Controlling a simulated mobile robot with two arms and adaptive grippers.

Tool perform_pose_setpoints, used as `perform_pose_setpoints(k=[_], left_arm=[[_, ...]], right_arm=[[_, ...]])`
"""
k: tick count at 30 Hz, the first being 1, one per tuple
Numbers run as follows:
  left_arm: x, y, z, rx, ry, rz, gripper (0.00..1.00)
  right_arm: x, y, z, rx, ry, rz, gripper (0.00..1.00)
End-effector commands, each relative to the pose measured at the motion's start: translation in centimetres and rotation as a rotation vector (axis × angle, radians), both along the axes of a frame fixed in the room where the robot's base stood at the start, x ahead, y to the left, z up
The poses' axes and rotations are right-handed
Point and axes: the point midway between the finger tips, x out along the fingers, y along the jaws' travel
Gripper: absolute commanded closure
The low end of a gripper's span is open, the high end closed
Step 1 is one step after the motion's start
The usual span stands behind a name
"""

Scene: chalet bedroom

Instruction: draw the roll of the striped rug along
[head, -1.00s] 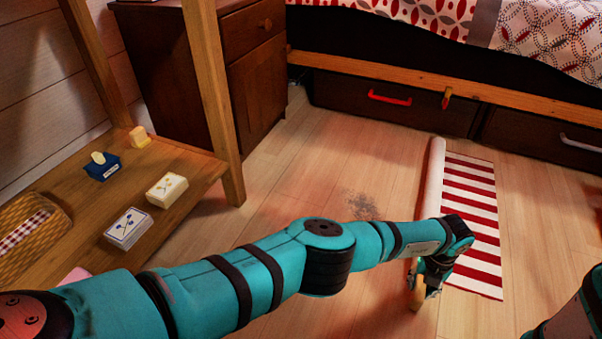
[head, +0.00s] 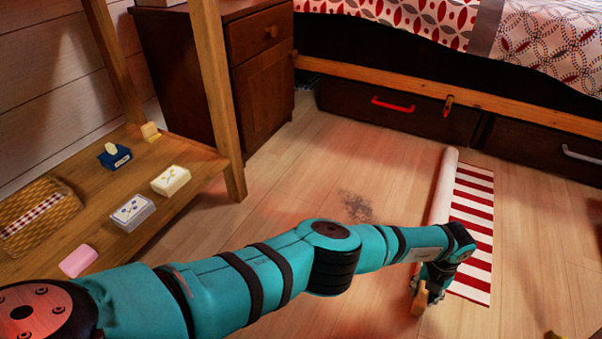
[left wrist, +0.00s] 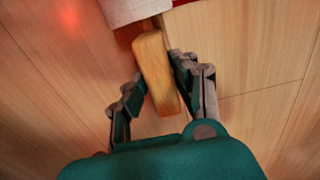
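The striped rug (head: 472,225) lies on the floor, its red and white stripes exposed on the right. Its pale roll (head: 443,186) runs along the left edge of the stripes, its near part hidden behind my left arm. My left gripper (head: 424,299) is at the near end of the roll. In the left wrist view a wooden end piece (left wrist: 155,75) sticks out from the roll (left wrist: 130,12) between the gripper's fingers (left wrist: 157,82). My right gripper is not recognisable in either view.
A low wooden shelf (head: 150,222) on the left holds small boxes and a basket (head: 62,232). A dark cabinet (head: 262,85) and bed drawers (head: 350,103) stand behind. A dark smudge (head: 356,206) marks the floor.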

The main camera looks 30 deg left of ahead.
Motion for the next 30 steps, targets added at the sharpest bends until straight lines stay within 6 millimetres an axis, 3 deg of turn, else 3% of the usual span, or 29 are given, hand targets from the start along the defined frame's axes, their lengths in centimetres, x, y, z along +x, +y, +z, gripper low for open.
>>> perform_pose_setpoints(k=[1,7,17,30], left_arm=[[-0.9,-0.6,-0.2,-0.006,0.022,-0.007,0.69],[-0.6,-0.3,-0.1,-0.003,0.016,-0.003,0.42],[-0.3,-0.1,0.4,-0.001,0.010,0.000,0.42],[-0.2,0.0,6.9,0.001,0.009,0.002,0.42]], right_arm=[[0.0,0.0,0.0,0.000,0.000,0.000,0.00],[0.0,0.0,0.0,0.000,0.000,0.001,0.00],[0.0,0.1,0.5,-0.002,0.001,0.002,0.00],[0.0,0.1,6.6,-0.003,0.001,0.003,0.00]])
